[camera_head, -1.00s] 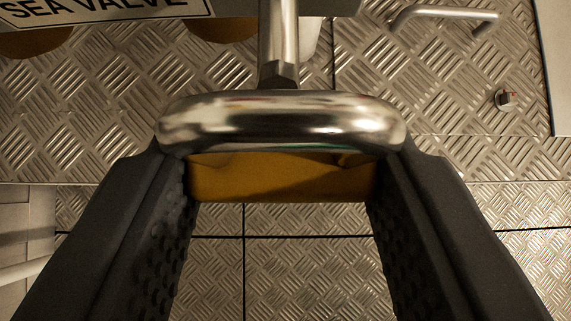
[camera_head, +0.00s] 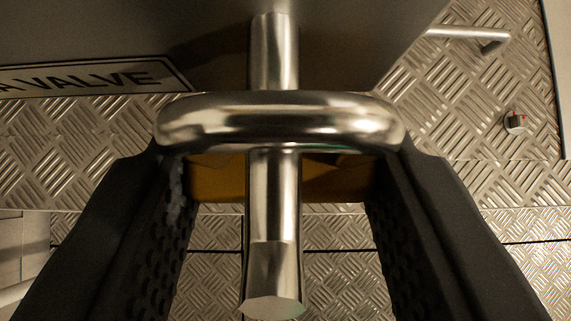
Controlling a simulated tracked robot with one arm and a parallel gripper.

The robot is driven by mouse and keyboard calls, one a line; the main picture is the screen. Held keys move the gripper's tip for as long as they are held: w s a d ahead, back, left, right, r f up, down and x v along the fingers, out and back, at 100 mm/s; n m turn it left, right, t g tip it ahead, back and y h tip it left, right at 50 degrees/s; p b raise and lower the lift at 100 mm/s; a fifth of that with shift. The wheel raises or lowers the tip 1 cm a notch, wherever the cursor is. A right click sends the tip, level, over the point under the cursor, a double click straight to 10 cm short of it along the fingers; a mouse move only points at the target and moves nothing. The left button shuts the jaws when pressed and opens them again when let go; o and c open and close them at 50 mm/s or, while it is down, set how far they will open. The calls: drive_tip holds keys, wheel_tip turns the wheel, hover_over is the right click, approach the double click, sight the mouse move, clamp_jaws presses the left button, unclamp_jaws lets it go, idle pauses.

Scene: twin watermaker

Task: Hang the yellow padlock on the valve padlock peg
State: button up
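The yellow padlock (camera_head: 218,178) is between the two dark fingers of my gripper (camera_head: 278,195), which is shut on its body. Its thick steel shackle (camera_head: 280,120) faces the camera above the body. A steel peg (camera_head: 272,205) runs from the grey panel at the top down past the shackle. The shackle's near bar crosses in front of the peg, and the peg's free end shows below, over the padlock body. The peg seems to pass through the shackle loop, but whether the shackle rests on it I cannot tell.
A grey panel (camera_head: 340,40) with a valve sign (camera_head: 95,77) fills the top. Diamond-plate floor lies below.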

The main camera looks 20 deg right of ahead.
idle(0.4)
drive_tip(key=o, duration=1.1)
